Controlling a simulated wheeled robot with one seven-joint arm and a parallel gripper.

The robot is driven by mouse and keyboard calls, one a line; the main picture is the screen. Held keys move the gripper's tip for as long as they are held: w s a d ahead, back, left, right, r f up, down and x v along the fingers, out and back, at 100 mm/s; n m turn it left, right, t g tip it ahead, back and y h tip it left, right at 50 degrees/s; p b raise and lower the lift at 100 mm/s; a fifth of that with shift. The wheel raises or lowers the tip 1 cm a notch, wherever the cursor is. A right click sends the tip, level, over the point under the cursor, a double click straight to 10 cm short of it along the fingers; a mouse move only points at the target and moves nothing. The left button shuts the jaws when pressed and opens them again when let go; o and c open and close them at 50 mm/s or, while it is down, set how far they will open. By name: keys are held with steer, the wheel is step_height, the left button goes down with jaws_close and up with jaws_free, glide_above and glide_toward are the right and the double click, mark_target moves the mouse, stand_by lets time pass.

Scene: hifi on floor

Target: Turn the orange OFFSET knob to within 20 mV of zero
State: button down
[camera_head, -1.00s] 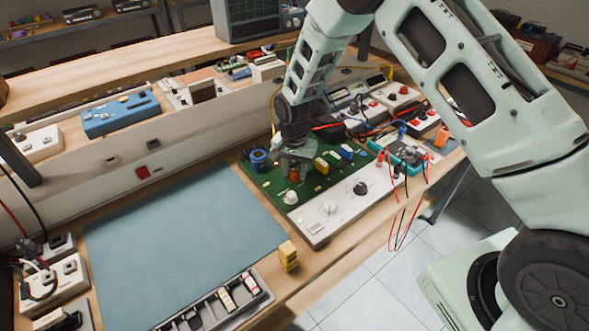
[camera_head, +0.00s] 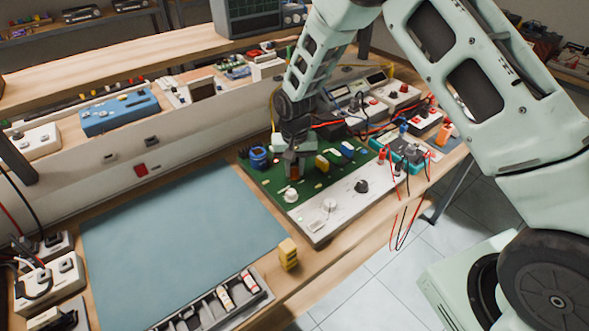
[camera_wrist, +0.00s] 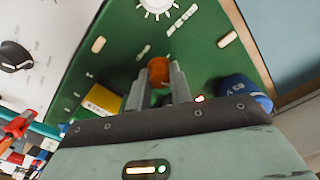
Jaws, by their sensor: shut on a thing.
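The orange OFFSET knob (camera_wrist: 159,72) stands on the green circuit board (camera_wrist: 203,65) in the wrist view. My gripper (camera_wrist: 158,88) is shut on the knob, with one finger on each side of it. No readable voltage shows in either view.
A teal meter (camera_head: 402,151) with red and black leads stands to the right. The blue mat (camera_head: 180,240) is clear.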

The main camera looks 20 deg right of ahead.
mark_target(295, 168)
steer(key=n, duration=0.4)
steer(key=shift+n+b, duration=0.3)
steer(key=shift+b, duration=0.1)
steer(key=shift+n, duration=1.9)
steer(key=c, duration=1.3)
jaws_free()
steer(key=shift+o, duration=0.2)
steer(key=shift+r, duration=0.15)
step_height(295, 168, up, 17)
steer(key=b, duration=0.2)
steer(key=shift+r+b, duration=0.15)
steer(key=shift+b, duration=0.15)
